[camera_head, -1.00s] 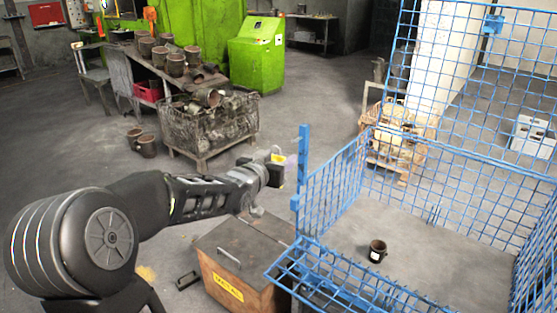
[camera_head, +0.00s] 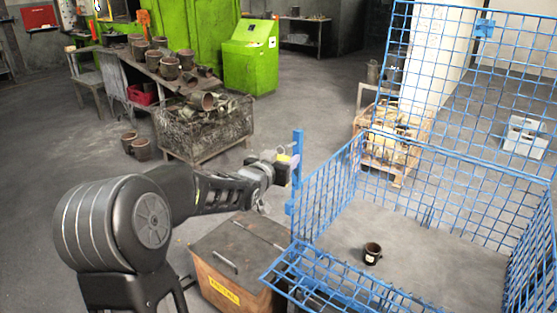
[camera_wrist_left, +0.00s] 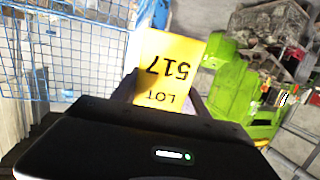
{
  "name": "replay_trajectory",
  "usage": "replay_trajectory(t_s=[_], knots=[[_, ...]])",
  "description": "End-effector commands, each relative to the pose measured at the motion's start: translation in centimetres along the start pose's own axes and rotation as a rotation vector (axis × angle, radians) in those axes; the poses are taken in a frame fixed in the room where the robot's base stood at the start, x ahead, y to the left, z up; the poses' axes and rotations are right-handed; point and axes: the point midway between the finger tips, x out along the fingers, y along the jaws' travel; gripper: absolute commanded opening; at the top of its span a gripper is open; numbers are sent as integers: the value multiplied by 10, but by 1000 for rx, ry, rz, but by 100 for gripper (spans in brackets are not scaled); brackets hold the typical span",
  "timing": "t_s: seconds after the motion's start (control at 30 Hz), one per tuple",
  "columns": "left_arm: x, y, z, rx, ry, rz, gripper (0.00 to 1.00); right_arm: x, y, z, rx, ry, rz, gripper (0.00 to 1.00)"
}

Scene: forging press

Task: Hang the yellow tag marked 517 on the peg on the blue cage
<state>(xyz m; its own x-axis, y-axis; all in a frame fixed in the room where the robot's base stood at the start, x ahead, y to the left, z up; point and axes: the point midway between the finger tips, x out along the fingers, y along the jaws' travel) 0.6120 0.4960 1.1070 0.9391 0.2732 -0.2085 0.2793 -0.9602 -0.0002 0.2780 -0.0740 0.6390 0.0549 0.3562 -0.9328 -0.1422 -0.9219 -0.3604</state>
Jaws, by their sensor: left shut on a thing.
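The yellow tag (camera_wrist_left: 165,72) fills the middle of the left wrist view and reads "LOT 517" upside down. My left gripper (camera_wrist_left: 162,98) is shut on its lower part, and most of the tag sticks out beyond the fingers. In the head view my left gripper (camera_head: 290,172) is beside the blue corner post of the blue cage (camera_head: 330,198), at about its upper half. The tag is only a small yellowish patch there. I cannot make out the peg clearly, nor whether the tag touches the post. My right gripper is not in view.
A brown metal box (camera_head: 238,262) stands below my left arm. A dark mug-like part (camera_head: 372,254) sits on the cage floor. A wire bin of rusty parts (camera_head: 205,130) and a green cabinet (camera_head: 250,58) stand behind. Open floor lies left of the arm.

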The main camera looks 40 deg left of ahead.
Motion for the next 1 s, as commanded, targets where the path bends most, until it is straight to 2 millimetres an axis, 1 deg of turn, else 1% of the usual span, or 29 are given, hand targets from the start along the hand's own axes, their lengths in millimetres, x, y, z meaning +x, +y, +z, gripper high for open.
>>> replay_trajectory(t_s=[0.53, 0.6, 0.7, 1.0], knots=[[34, 10, -5, 1, -2, 1, 13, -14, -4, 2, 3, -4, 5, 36], [39, 10, 1, 0, 0, 0, 13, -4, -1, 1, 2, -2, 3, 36], [44, 12, 2, 0, 0, 0, 13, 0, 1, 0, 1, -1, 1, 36], [47, 12, 0, 0, 0, 0, 13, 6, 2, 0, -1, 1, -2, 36]])
